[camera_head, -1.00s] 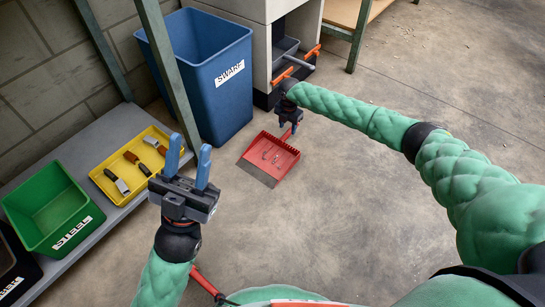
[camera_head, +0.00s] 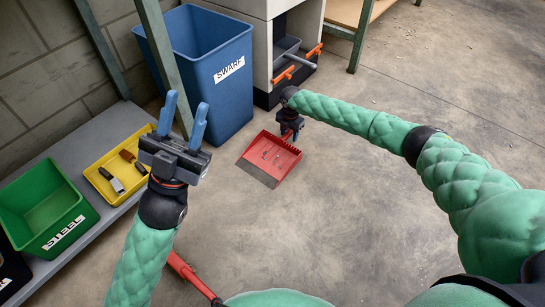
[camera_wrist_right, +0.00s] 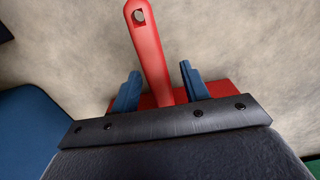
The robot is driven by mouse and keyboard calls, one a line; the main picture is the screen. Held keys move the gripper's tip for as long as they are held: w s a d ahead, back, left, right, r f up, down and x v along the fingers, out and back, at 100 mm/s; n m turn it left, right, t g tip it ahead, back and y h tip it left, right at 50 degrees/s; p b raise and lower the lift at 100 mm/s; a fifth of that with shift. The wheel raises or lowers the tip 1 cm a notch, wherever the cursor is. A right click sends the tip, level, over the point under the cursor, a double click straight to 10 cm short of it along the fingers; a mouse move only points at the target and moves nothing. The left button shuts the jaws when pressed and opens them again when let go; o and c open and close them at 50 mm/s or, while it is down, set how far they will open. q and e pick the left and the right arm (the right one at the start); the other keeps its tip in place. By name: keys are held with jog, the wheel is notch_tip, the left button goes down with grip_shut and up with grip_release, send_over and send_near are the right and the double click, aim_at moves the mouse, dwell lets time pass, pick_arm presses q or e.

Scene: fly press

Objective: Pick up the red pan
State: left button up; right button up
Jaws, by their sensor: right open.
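The red pan (camera_head: 268,157) is a dustpan lying on the concrete floor, with a few small curled bits in its tray. Its handle points up toward the press. My right gripper (camera_head: 290,133) is at the handle end of the pan. In the right wrist view the red handle (camera_wrist_right: 148,55) passes between the two blue fingers of my right gripper (camera_wrist_right: 160,90), which are apart with gaps on both sides. Part of the pan's tray is hidden behind the gripper body there. My left gripper (camera_head: 182,119) is raised, its blue fingers spread and empty, well left of the pan.
A blue SWARF bin (camera_head: 228,100) stands behind the pan, left of the press (camera_head: 262,40). A grey shelf (camera_head: 84,236) at left holds a green STEEL bin (camera_head: 50,193) and a yellow tray (camera_head: 92,174) with brushes. The floor right of the pan is open.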

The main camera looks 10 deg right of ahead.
jog(key=shift+f, duration=0.25)
grip_shut()
jog(key=shift+r, duration=0.1)
dwell(0.4)
